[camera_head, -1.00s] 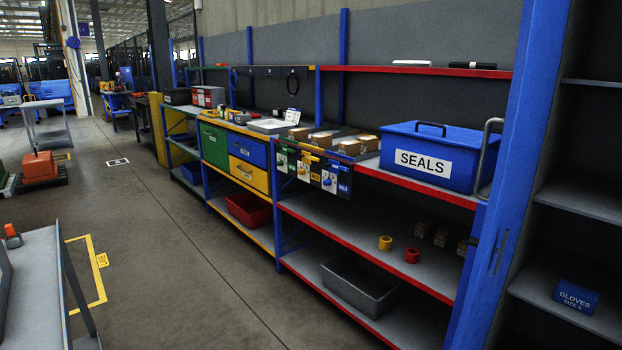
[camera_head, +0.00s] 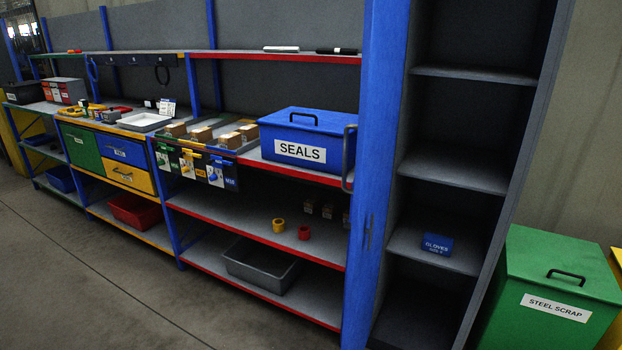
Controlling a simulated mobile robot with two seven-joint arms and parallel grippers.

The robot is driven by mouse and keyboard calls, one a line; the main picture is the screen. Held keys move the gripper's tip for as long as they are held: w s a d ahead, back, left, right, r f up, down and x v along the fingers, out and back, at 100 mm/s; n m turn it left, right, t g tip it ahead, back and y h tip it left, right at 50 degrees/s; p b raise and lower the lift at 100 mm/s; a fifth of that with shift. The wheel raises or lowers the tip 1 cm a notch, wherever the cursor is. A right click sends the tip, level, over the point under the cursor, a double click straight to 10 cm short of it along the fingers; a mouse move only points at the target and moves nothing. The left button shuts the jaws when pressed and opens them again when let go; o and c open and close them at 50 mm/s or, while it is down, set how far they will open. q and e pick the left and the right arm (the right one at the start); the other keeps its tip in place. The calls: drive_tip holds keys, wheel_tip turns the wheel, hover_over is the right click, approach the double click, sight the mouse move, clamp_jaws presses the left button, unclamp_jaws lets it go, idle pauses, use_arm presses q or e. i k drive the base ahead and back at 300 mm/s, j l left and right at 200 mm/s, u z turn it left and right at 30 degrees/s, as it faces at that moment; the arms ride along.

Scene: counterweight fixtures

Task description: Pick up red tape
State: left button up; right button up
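The red tape (camera_head: 304,233) is a small red roll on the middle shelf (camera_head: 240,226) of the red-edged rack, below the blue SEALS box. A yellow tape roll (camera_head: 278,225) sits just to its left, apart from it. Neither of my grippers shows in the head view, so nothing is seen touching the tape.
The blue SEALS box (camera_head: 309,136) stands on the shelf above. Small boxes (camera_head: 327,211) sit behind the tape. A grey bin (camera_head: 262,266) is on the bottom shelf. A blue post (camera_head: 375,170) stands to the right, with a green STEEL SCRAP bin (camera_head: 555,290) beyond. Floor in front is clear.

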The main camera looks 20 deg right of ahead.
sight(305, 233)
drive_tip(key=i+z, duration=0.1)
drive_tip(key=z, duration=0.8)
drive_tip(key=i+j+z, duration=0.2)
drive_tip(key=z, duration=0.3)
drive_tip(key=i+j+z, duration=0.3)
drive_tip(key=z, duration=0.15)
drive_tip(key=i+j, duration=0.15)
drive_tip(key=j, duration=0.2)
drive_tip(key=i+j+z, duration=0.15)
drive_tip(key=j, duration=0.25)
drive_tip(key=i+j, duration=0.15)
drive_tip(key=j, duration=0.25)
drive_tip(key=i+j+z, duration=0.15)
drive_tip(key=j, duration=0.2)
drive_tip(key=k+l+u, duration=0.1)
drive_tip(key=u, duration=0.7)
drive_tip(key=i+j+u, duration=0.2)
drive_tip(key=k+j, duration=0.05)
